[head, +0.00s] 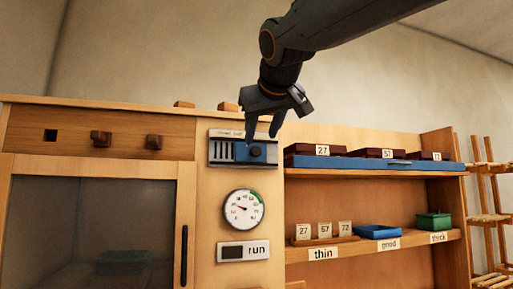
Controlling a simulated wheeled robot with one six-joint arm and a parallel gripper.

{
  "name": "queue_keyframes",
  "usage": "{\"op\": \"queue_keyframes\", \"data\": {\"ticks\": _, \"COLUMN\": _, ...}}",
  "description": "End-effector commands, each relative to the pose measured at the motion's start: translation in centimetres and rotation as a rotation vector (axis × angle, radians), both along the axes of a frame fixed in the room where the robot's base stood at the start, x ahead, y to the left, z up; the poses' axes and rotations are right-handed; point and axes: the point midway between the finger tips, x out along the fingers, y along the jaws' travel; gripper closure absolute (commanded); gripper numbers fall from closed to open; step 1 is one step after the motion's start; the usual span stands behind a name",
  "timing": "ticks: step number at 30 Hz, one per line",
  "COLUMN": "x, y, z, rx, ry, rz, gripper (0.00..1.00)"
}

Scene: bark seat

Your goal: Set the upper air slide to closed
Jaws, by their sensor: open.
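The upper air slide looks to be a blue plate (243,154) with a round dark knob (256,151). It sits in a pale slotted panel (217,151) on the wooden post, with the blue plate toward the right and slots showing at the left. A small label strip (227,133) runs above it; its words are too small to read surely, and my gripper covers its right part. My gripper (263,134) points down with its two fingers apart and empty, just above the knob in the picture. I cannot tell whether a finger touches it.
A round gauge (243,209) and a "run" plate (244,250) sit below the slide. A dark glazed door (95,235) and wooden knobs (153,141) are at left. Shelves at right hold a blue tray (370,163), dark boxes (316,148) and a green box (433,220).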

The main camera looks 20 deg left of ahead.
Motion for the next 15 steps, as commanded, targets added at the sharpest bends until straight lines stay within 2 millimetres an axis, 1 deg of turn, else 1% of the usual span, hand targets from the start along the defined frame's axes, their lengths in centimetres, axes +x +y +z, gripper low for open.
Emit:
{"op": "queue_keyframes", "data": {"ticks": 2, "x": 0.4, "y": 0.4, "z": 0.1, "rx": 0.000, "ry": -0.003, "rz": 0.003, "gripper": 0.57}}
{"op": "queue_keyframes", "data": {"ticks": 12, "x": 4.6, "y": 2.2, "z": -1.7, "rx": 0.000, "ry": -0.001, "rz": 0.001, "gripper": 0.57}}
{"op": "queue_keyframes", "data": {"ticks": 15, "x": 5.6, "y": 2.6, "z": -2.2, "rx": 0.000, "ry": -0.001, "rz": 0.001, "gripper": 0.57}}
